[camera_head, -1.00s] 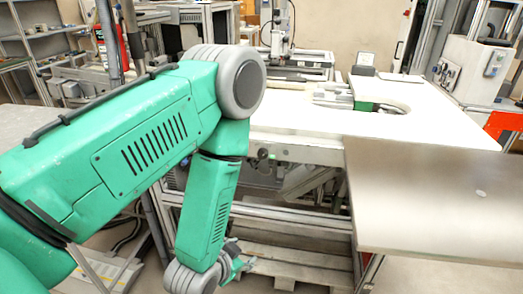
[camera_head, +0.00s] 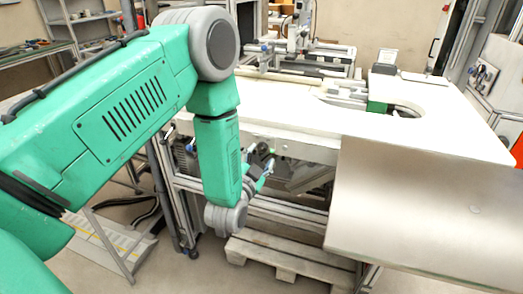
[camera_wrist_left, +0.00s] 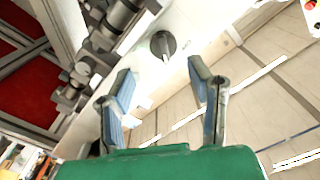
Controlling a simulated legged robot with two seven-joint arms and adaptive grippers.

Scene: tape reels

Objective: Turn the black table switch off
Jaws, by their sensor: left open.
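The black table switch (camera_wrist_left: 163,45) is a round rotary knob on a white panel in the left wrist view. It lies beyond the fingertips, near the middle of the gap between them, with clear space before it. My left gripper (camera_wrist_left: 160,78) is open and empty, its blue-padded fingers apart. In the head view my left gripper (camera_head: 262,170) is small, below the front edge of the white table. I cannot make out the switch clearly there. My right gripper is not in view.
The white table (camera_head: 290,125) carries a fixture with a green part (camera_head: 377,105). A metal plate (camera_head: 420,210) juts out at the right. A wooden pallet (camera_head: 285,258) lies below. Metal fittings (camera_wrist_left: 90,70) stand left of the switch in the wrist view.

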